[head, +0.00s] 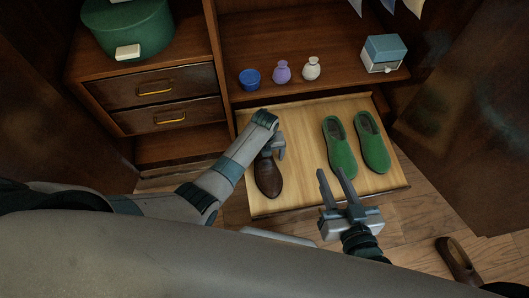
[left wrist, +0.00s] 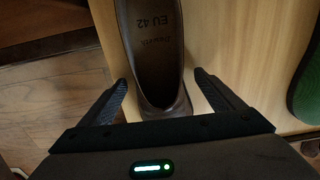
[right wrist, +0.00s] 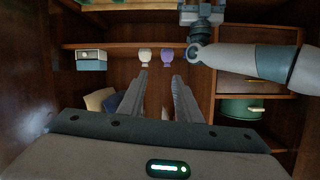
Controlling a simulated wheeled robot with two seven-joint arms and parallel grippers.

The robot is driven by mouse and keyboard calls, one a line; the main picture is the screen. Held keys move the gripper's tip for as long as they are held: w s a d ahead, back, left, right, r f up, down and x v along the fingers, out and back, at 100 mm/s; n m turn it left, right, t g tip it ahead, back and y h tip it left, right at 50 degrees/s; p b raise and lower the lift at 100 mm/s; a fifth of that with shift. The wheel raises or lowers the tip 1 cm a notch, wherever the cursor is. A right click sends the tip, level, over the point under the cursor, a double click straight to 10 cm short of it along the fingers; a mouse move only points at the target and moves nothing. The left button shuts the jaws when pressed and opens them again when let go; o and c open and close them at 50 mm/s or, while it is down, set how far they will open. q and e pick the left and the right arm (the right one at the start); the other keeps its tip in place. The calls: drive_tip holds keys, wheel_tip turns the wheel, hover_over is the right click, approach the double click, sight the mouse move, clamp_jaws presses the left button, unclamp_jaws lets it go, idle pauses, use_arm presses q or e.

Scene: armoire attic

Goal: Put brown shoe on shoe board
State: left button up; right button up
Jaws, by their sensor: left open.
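A brown shoe (head: 268,177) lies on the left part of the light wooden shoe board (head: 302,187), toe toward the front edge. My left gripper (head: 272,153) is over its heel end. In the left wrist view the shoe (left wrist: 154,45) shows its inside with "EU 42", and the open fingers of the left gripper (left wrist: 168,95) stand apart on either side of it. A second brown shoe (head: 459,262) lies on the floor at the lower right. My right gripper (head: 337,186) is open and empty above the board's front part; its spread fingers show in the right wrist view (right wrist: 160,85).
Two green shoes (head: 341,147) (head: 372,143) stand on the board's right part. The shelf behind holds a blue jar (head: 249,79), two small vases (head: 282,71) (head: 311,68) and a blue-white box (head: 383,54). Drawers (head: 157,88) are at left; an armoire door (head: 470,110) stands right.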

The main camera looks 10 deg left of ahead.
use_arm(q)
drive_tip(key=shift+r, duration=0.15)
drive_tip(key=shift+r+p, duration=0.35)
drive_tip(key=shift+r, duration=0.4)
wheel_tip(320, 180, up, 5)
drive_tip(key=shift+f+p, duration=0.2)
drive_tip(key=shift+p, duration=0.7)
drive_tip(key=shift+r+p, duration=0.8)
drive_tip(key=shift+r, duration=2.1)
use_arm(e)
drive_tip(key=s+d+f+g+h, duration=0.2)
drive_tip(key=s+d+f+g, duration=0.3)
drive_tip(key=s+f+g, duration=0.1)
drive_tip(key=shift+f+h, duration=0.3)
drive_tip(key=shift+f, duration=0.45)
drive_tip(key=shift+s, duration=0.1)
